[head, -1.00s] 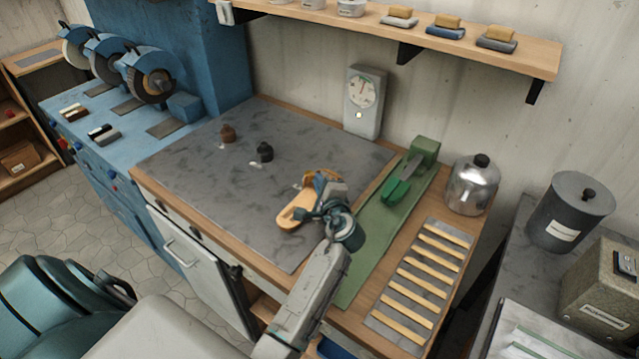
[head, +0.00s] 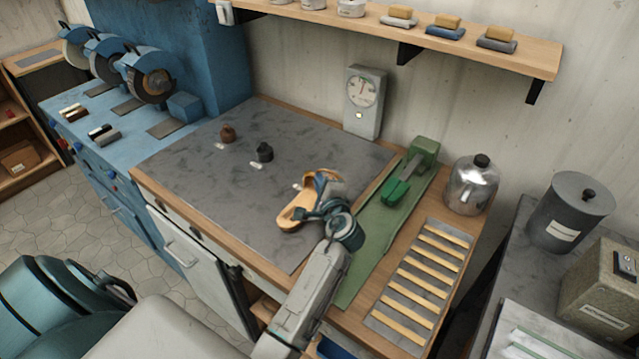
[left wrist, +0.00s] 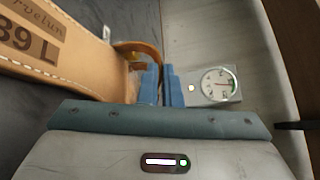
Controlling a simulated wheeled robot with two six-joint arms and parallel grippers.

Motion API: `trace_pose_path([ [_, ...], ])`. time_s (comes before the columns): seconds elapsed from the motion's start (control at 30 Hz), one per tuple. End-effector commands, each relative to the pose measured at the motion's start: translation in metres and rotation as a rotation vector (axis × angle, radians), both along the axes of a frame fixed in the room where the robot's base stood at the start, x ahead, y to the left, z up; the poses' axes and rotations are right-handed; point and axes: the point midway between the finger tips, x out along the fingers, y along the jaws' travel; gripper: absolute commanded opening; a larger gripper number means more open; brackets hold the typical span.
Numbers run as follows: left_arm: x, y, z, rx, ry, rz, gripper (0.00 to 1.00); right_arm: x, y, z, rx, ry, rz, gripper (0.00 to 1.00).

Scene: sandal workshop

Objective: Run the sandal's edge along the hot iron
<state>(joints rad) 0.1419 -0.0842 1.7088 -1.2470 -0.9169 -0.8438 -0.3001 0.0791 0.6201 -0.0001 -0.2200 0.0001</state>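The tan sandal (head: 296,212) is over the right part of the dark grey work mat; whether it touches the mat I cannot tell. My left gripper (head: 318,205) is at its strap end. In the left wrist view the sandal's stitched footbed (left wrist: 70,55) with stamped lettering fills the upper left. There the blue fingers of my left gripper (left wrist: 159,84) are close together, with the strap loop (left wrist: 140,48) running in between them. A green tool (head: 398,190), perhaps the hot iron, sits at a green stand (head: 425,152) right of the sandal. My right gripper is not in view.
A dial gauge box (head: 363,102) stands at the wall. A slatted rack (head: 425,280) and a metal kettle (head: 471,185) are to the right. The mat's left side is mostly clear.

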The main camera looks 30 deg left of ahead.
Motion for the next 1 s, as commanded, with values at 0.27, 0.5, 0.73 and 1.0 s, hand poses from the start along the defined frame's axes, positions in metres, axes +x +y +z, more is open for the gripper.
trace_pose_path([
  [0.27,0.008,-0.001,0.001,0.002,-0.003,0.0,0.0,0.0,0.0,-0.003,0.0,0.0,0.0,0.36],
  [0.5,0.015,-0.003,0.001,0.002,-0.001,0.0,0.0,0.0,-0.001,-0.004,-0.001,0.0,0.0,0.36],
  [0.73,0.016,-0.003,0.001,0.002,-0.001,0.0,0.0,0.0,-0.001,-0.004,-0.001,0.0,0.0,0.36],
  [1.0,0.016,-0.003,0.001,0.001,-0.002,0.0,0.0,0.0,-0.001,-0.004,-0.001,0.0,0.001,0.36],
])
